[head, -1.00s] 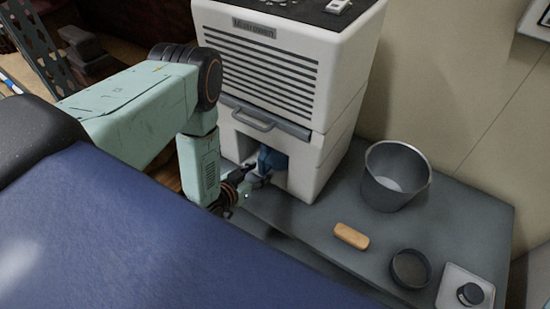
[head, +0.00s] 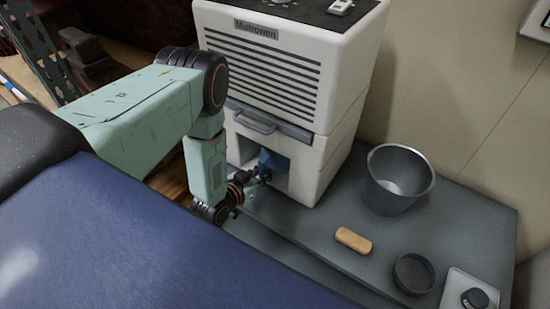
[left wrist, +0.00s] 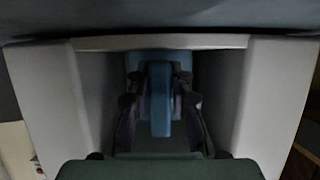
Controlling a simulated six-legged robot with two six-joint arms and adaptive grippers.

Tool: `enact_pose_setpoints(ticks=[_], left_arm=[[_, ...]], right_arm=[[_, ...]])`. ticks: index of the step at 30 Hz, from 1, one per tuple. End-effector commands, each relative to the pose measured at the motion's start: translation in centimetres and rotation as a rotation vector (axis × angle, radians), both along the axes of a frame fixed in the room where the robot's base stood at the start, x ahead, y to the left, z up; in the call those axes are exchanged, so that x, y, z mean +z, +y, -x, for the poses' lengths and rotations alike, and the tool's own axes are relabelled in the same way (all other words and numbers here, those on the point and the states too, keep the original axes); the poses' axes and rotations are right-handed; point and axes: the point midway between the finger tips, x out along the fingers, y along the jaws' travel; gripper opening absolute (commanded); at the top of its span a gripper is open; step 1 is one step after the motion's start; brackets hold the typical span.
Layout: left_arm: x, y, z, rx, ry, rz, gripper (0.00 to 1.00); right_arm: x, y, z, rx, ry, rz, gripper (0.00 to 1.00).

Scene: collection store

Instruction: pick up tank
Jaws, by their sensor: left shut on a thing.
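The blue tank (head: 272,162) sits in the lower opening of a white machine (head: 283,70), partly hidden by my gripper and the opening's walls. My left gripper (head: 264,172) reaches into the front of that opening and is shut on the tank. In the left wrist view the tank's blue upright part (left wrist: 160,98) stands between the two dark fingers (left wrist: 160,105), with the light walls of the opening on both sides. My right gripper is not in view.
A grey bench (head: 310,238) carries the machine. A metal bucket (head: 398,180), a wooden block (head: 353,240), a dark round dish (head: 413,273) and a small scale-like device (head: 470,293) stand to the right. Bare bench lies in front of the machine.

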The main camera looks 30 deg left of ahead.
Motion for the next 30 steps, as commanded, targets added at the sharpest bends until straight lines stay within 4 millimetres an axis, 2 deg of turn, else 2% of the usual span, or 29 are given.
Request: enact_pose_setpoints(ticks=[20, 30], left_arm=[[0.3, 0.0, -0.1, 0.0, -0.003, 0.0, 0.0], [2.4, 0.1, -0.1, 0.001, -0.004, 0.001, 0.0]], right_arm=[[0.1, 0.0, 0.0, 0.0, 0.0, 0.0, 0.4], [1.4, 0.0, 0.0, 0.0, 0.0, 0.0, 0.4]])
